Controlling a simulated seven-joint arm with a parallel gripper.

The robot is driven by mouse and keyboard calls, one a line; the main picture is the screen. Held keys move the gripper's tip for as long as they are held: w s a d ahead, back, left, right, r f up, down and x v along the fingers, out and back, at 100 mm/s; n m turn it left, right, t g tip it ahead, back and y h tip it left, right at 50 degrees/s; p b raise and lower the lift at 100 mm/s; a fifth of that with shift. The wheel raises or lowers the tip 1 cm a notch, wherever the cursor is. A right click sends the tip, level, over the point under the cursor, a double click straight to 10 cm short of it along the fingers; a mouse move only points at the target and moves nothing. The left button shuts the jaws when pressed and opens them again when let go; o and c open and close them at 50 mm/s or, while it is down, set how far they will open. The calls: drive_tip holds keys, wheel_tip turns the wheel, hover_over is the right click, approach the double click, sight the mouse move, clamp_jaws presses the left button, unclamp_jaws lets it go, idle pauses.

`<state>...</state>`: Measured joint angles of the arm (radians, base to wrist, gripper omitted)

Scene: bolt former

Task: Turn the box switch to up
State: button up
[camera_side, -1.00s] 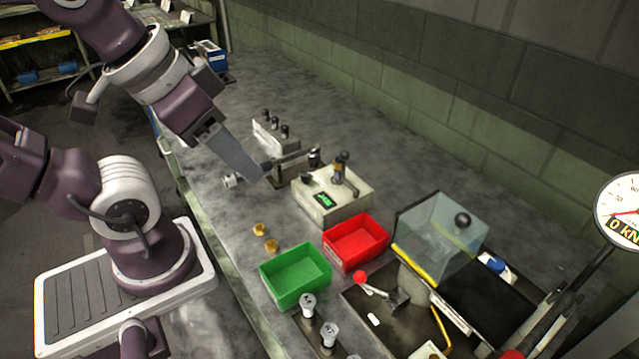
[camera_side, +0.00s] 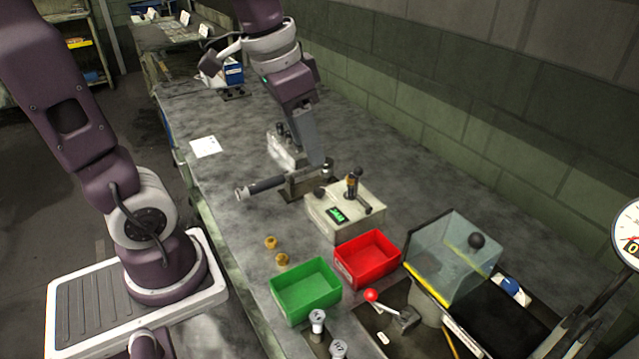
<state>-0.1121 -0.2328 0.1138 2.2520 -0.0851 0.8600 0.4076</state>
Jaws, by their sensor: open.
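The pale box (camera_side: 330,218) stands on the bench in the middle of the view. It has a small green-lit display (camera_side: 337,214) on its front and several dark knobs and handles on top, including an upright black lever (camera_side: 352,186). I cannot tell which way the switch is set. My gripper (camera_side: 316,163) is open and empty, pointing down behind and left of the box, above a grey cylindrical tool in a dark stand. It is apart from the box. Its finger gap is hard to see from this side.
The grey tool (camera_side: 262,186) and its stand lie left of the box. A red bin (camera_side: 367,279) and green bin (camera_side: 306,312) stand in front, with two brass pieces (camera_side: 270,243) nearby. A clear guard (camera_side: 440,240) is at right. A white paper (camera_side: 205,146) lies on open bench.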

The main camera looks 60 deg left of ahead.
drive_tip(key=w+a+f+m+g, duration=0.1)
drive_tip(key=w+a+f+g, duration=0.1)
drive_tip(key=w+a+f, duration=0.5)
drive_tip(key=g, duration=0.1)
hover_over(319, 187)
drive_tip(key=shift+m, duration=0.4)
wheel_tip(319, 187, down, 5)
drive_tip(key=shift+d+f, duration=0.15)
wheel_tip(319, 187, down, 8)
drive_tip(key=shift+r, duration=0.1)
clamp_jaws()
